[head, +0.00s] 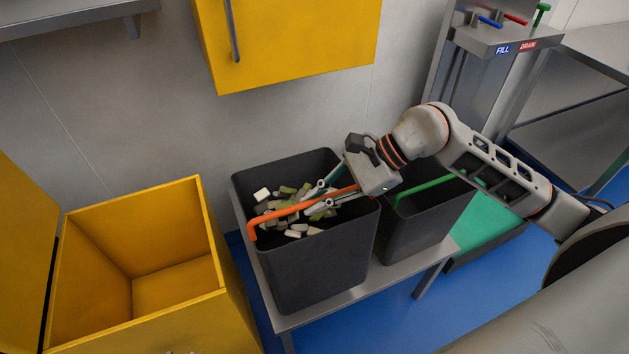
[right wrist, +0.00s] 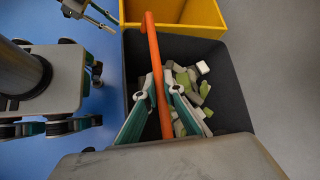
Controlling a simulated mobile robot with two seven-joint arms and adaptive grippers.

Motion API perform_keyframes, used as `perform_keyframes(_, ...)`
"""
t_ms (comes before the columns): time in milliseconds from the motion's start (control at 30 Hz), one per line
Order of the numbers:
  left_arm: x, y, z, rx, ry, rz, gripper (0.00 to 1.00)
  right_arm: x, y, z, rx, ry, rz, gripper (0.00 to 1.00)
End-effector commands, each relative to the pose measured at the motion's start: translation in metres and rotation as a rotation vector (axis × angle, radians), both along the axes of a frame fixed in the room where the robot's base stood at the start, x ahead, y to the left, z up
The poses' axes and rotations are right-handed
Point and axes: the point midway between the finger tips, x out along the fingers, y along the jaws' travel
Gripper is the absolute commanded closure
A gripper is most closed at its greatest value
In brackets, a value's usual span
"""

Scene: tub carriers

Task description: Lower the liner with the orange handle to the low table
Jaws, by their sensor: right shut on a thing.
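The liner with the orange handle, a dark grey tub (head: 318,268), holds several pale and green chunks. It is at the front left of the low metal table (head: 345,303); I cannot tell whether its base touches the top. Its orange handle (head: 290,210) spans the opening and also shows in the right wrist view (right wrist: 150,45). My right gripper (head: 325,195) is shut on the handle, with its fingers on either side of the bar in the right wrist view (right wrist: 161,92). My left gripper (right wrist: 89,16) shows only there, at the upper left, fingers apart and empty.
A second dark tub with a green handle (head: 430,187) stands close behind and right. An open yellow box (head: 215,312) is close on the left. A yellow cabinet (head: 290,45) hangs above. A fill and drain station (head: 500,40) stands at the back right.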

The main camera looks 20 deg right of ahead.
Motion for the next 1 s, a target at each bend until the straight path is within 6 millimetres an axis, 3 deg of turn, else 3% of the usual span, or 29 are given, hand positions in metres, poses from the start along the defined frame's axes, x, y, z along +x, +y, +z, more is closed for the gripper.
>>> perform_keyframes(267,-0.005,0.0,-0.004,0.0,0.01,-0.001,0.74,0.0,0.0,-0.001,0.002,-0.011,0.001,1.0)
perform_keyframes(567,-0.015,0.001,-0.02,0.01,0.033,-0.003,0.74,0.0,0.001,-0.02,0.003,-0.01,-0.001,1.0)
perform_keyframes(1000,-0.002,0.004,-0.011,0.016,0.005,0.0,0.74,0.001,0.0,-0.028,0.002,-0.013,-0.001,1.0)
